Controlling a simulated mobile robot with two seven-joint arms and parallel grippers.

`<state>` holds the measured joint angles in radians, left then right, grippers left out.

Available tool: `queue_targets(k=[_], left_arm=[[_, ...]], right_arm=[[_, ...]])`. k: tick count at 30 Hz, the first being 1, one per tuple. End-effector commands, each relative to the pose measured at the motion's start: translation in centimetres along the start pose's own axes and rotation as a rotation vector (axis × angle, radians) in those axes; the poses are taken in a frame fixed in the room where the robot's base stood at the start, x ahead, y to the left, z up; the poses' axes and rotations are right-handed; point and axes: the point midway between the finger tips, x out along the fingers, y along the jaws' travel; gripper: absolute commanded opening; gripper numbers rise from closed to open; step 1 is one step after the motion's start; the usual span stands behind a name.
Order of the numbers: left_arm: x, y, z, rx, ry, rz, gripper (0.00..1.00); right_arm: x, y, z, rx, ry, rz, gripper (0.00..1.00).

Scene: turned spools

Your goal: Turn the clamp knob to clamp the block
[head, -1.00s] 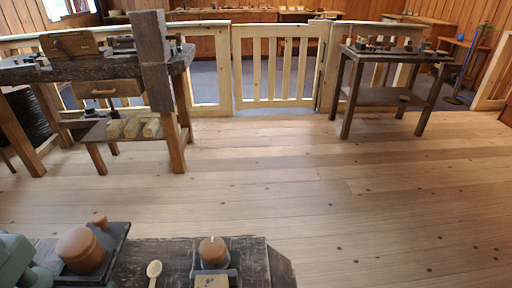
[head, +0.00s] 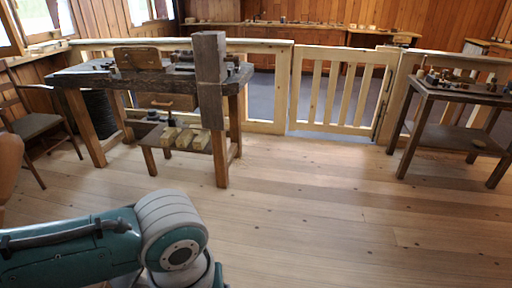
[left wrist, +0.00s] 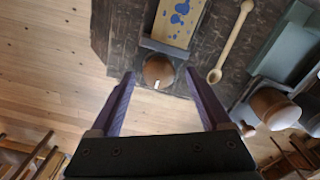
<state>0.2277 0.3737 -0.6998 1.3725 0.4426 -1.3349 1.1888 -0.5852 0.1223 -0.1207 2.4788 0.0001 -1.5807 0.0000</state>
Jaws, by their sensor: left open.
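In the left wrist view, the round brown clamp knob (left wrist: 158,68) with a small white mark sits at the end of a dark clamp (left wrist: 170,47). A pale block with blue patches (left wrist: 178,20) lies in the clamp. My left gripper (left wrist: 160,76) is open, its two purple fingers on either side of the knob in the picture, with gaps between. I cannot tell whether the fingertips are level with the knob. The head view shows only my left arm, at the lower left; the clamp is out of that view. My right gripper is not in view.
On the dark bench (left wrist: 215,30) lie a wooden spoon (left wrist: 230,42) and, to the right, a larger brown turned piece (left wrist: 274,108). In the head view, a workbench (head: 80,77) stands back left, a small table (head: 455,93) right, and a gate (head: 338,90) between. The middle floor is clear.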

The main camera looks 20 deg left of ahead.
Motion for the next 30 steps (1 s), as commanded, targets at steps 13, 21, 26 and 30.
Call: queue_targets(k=[13, 21, 26, 30], left_arm=[[0.96, 0.03, 0.04, 0.001, 0.0, 0.001, 0.75], [0.96, 0.01, 0.04, 0.001, 0.0, 0.001, 0.45], [0.96, 0.01, 0.04, 0.001, 0.0, 0.0, 0.27], [0.95, 0.0, 0.03, 0.001, 0.0, 0.0, 0.11]], right_arm=[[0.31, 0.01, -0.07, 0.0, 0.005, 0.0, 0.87], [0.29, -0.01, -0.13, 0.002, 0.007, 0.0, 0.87], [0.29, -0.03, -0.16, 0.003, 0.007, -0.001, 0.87], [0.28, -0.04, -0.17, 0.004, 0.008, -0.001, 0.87]])
